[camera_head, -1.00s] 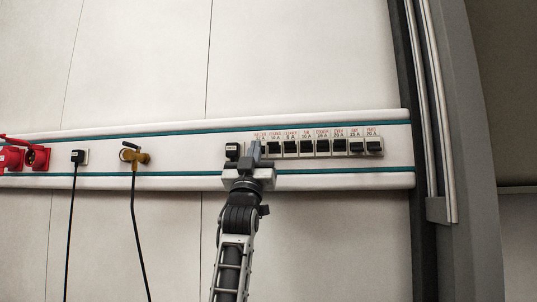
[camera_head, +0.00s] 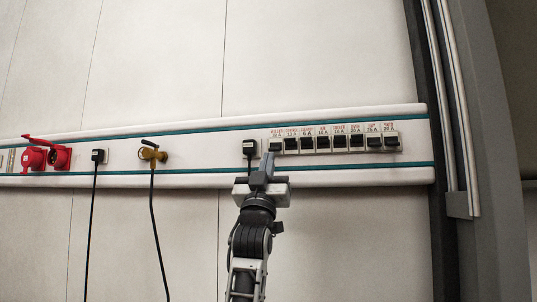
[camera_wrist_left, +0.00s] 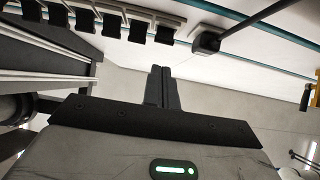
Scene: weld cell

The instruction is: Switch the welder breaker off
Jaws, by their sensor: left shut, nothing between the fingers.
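A row of breakers with small red labels sits on the wall rail. The leftmost breaker (camera_head: 275,145) seems to be the welder breaker, though its label is too small to read surely. Its dark lever appears low, but I cannot tell this firmly. My left gripper (camera_head: 268,158) is shut and empty, just below and slightly left of that breaker. In the left wrist view the shut fingertips (camera_wrist_left: 162,70) point at the wall, and the end breaker lever (camera_wrist_left: 165,35) shows above them, apart in the picture. My right gripper is not in view.
A black plug (camera_head: 249,147) is just left of the breakers, its cable passing behind my gripper. Further left are a brass valve (camera_head: 152,152) with a hose, another black plug (camera_head: 98,156) and red sockets (camera_head: 60,157). A dark post (camera_head: 432,150) stands right. The wall below the rail is bare.

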